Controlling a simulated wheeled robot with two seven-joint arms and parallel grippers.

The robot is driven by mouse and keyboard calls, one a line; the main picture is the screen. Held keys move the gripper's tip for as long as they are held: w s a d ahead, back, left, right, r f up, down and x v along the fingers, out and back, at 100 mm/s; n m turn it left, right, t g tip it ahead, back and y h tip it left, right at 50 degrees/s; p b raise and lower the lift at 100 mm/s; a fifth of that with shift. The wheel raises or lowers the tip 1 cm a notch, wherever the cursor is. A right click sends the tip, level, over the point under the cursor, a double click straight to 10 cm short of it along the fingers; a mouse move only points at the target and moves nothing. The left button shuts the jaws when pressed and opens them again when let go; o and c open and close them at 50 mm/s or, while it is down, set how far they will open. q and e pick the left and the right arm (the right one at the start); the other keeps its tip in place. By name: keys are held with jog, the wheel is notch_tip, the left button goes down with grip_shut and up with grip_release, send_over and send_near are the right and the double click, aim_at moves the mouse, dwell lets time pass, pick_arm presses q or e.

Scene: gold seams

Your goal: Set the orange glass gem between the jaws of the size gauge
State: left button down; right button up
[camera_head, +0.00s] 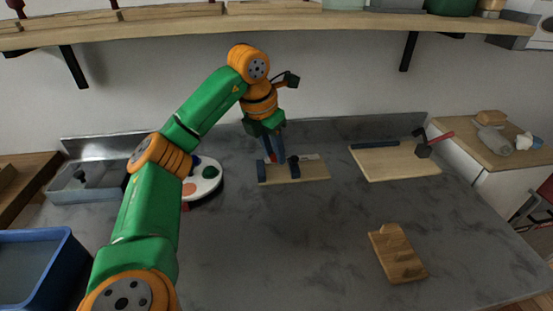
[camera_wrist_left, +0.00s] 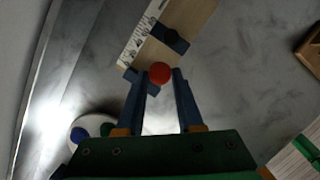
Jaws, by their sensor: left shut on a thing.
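The orange glass gem (camera_wrist_left: 160,73) looks red-orange and round in the left wrist view. My left gripper (camera_wrist_left: 161,82) is shut on it, with the gem at the blue fingertips. In the head view my left gripper (camera_head: 272,157) points down over the left part of the size gauge (camera_head: 312,171), a wooden board with two dark blue jaws. In the wrist view the gauge (camera_wrist_left: 192,18) shows a white ruled strip and one blue jaw (camera_wrist_left: 170,38) beyond the gem. The other jaw is partly hidden by a finger. Whether the gem touches the gauge is unclear. My right gripper is out of view.
A white round dish (camera_head: 207,188) with coloured pieces lies left of the gauge. A grey tray (camera_head: 88,184) and a blue bin (camera_head: 35,262) are farther left. A wooden board (camera_head: 392,162) and a wooden block piece (camera_head: 398,254) lie right. The counter's middle front is clear.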

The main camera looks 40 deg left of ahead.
aim_at(275, 174)
pick_arm(q)
jog(key=x, duration=0.5)
jog(key=shift+a+b, duration=0.35)
jog(key=shift+b, duration=0.05)
jog(key=shift+s, duration=0.1)
jog(key=shift+f, duration=0.1)
jog(key=c, duration=0.8)
grip_release()
jog(key=shift+c, duration=0.2)
